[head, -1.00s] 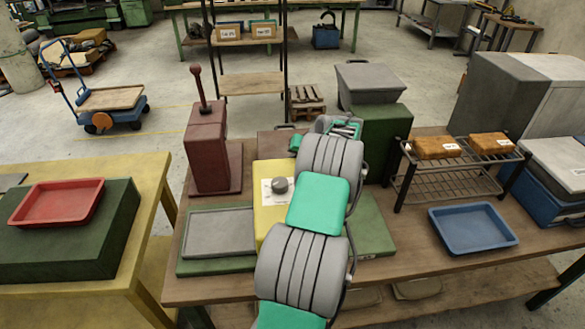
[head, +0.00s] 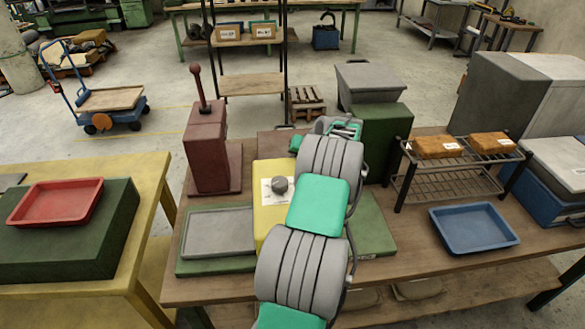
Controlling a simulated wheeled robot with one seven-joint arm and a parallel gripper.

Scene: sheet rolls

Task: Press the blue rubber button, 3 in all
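No blue rubber button shows in the head view. A yellow box (head: 266,218) stands on the wooden table with a grey round knob (head: 279,185) on a white label on its top. My grey and green arm reaches across the table and covers the right part of this box. The far end of my arm is beyond the box, near the dark green block. My gripper's fingers are hidden behind my arm, so I cannot see whether they are open or shut or what they touch.
A dark red lever box (head: 206,150) stands left of the yellow box. A grey tray (head: 220,232) lies in front of it. Right are a dark green block (head: 388,140) with a grey bin (head: 368,82), a wire rack (head: 440,180) with orange packages, and a blue tray (head: 473,228).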

